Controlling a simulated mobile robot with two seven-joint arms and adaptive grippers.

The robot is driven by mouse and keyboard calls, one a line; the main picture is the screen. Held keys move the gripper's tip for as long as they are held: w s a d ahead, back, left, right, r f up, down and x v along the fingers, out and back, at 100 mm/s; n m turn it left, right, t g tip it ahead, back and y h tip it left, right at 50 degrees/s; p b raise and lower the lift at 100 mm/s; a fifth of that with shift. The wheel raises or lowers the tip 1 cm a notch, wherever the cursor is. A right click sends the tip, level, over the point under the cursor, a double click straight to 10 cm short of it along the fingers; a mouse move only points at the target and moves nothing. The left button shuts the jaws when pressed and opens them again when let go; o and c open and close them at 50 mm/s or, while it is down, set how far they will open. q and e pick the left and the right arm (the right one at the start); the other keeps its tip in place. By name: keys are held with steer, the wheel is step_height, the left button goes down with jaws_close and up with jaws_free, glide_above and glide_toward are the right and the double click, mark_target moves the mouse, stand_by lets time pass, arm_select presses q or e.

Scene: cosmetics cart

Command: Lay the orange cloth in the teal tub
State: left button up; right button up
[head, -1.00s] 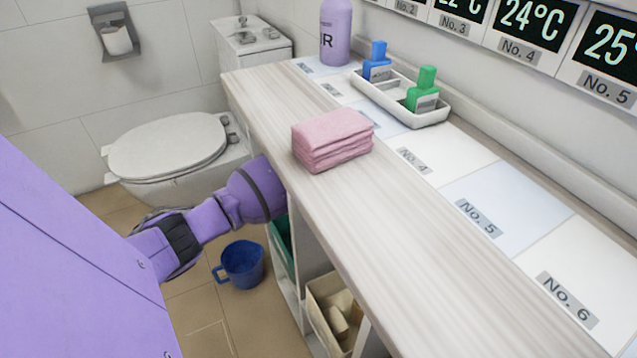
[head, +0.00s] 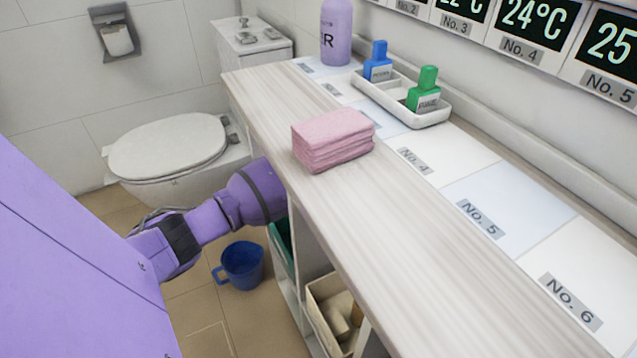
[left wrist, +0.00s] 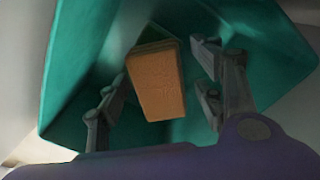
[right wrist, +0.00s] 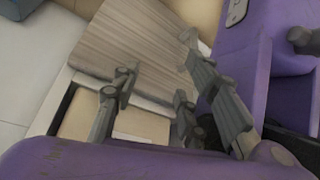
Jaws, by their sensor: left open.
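The orange cloth (left wrist: 155,82), a folded block, shows in the left wrist view within the walls of the teal tub (left wrist: 75,60). I cannot tell whether it rests on the tub's floor. My left gripper (left wrist: 160,85) is open, with a finger on each side of the cloth; its left finger looks very close to the cloth's edge. In the head view, a strip of the teal tub (head: 281,243) shows in the shelf under the counter; the left hand and the cloth are hidden there. My right gripper (right wrist: 155,85) is open and empty, seen only in the right wrist view.
On the counter (head: 400,260) lie a folded pink cloth (head: 332,139) and a white tray (head: 440,115) with blue and green bottles. A cream bin (head: 325,300) sits in the shelf beside the tub. A blue mug (head: 241,265) is on the floor.

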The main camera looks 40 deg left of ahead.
arm_select(q)
step_height(320, 180, up, 8)
steer(key=shift+r+p, duration=0.1)
steer(key=shift+p, duration=1.1)
steer(key=shift+r, duration=0.1)
